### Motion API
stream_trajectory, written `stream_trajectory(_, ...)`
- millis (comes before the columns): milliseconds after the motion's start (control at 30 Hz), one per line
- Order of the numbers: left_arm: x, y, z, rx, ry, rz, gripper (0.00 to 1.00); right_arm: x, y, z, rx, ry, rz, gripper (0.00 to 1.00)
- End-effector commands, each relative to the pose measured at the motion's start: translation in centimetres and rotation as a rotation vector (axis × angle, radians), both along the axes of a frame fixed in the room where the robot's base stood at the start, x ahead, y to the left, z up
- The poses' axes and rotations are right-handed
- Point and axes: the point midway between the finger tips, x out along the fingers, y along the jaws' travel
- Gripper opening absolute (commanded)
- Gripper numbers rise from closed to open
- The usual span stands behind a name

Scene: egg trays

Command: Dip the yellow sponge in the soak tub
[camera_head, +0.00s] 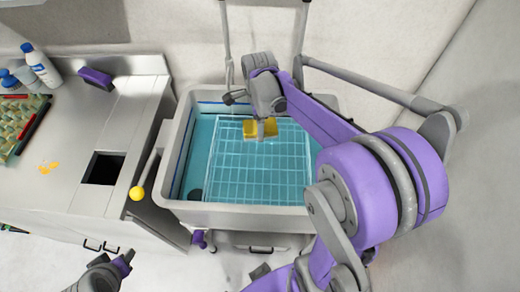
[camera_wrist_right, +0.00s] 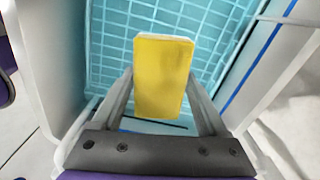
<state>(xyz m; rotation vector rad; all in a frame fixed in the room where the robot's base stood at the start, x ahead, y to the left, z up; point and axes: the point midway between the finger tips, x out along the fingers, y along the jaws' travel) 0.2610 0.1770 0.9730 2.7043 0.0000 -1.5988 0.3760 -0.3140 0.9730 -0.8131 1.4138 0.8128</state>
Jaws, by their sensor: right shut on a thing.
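The yellow sponge (camera_head: 252,133) is over the far middle part of the soak tub (camera_head: 250,216). My right gripper (camera_head: 264,131) is shut on it. In the right wrist view the sponge (camera_wrist_right: 163,78) sits between the two fingers (camera_wrist_right: 163,100), with its broad yellow face showing. The tub is a grey basin with blue water and a grid inside. I cannot tell whether the sponge touches the water. My left gripper (camera_head: 124,262) is low at the bottom left, away from the tub, and its jaws are too small to read.
A counter (camera_head: 60,205) to the left holds an egg tray (camera_head: 20,125), white bottles (camera_head: 40,65), a purple block (camera_head: 96,78) and a yellow spill (camera_head: 47,167). A lever with a yellow knob (camera_head: 137,193) stands between counter and tub. Grey rails rise behind the tub.

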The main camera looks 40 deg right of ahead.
Motion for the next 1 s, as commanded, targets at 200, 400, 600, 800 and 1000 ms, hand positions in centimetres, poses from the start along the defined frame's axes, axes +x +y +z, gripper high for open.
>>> stream_trajectory(200, 0.0, 0.0, 0.0, 0.0, 0.0, 0.0, 0.5, 0.0, 0.0, 0.0, 0.0, 0.0, 0.0, 0.32)
stream_trajectory(400, 0.0, 0.0, 0.0, 0.0, 0.0, 0.0, 0.5, 0.0, 0.0, 0.0, 0.0, 0.0, 0.0, 0.32)
stream_trajectory(600, 0.4, 0.0, 0.8, 0.0, -0.008, 0.0, 0.5, 0.1, 0.0, 1.1, 0.0, -0.002, 0.0, 0.32)
stream_trajectory(800, 1.2, 0.0, 2.3, 0.0, -0.023, 0.0, 0.5, 0.1, 0.0, 3.3, 0.0, -0.004, 0.0, 0.32)
stream_trajectory(1000, 1.5, 0.0, 2.9, 0.0, -0.029, 0.0, 0.5, 0.1, 0.0, 4.2, -0.001, -0.001, 0.0, 0.32)
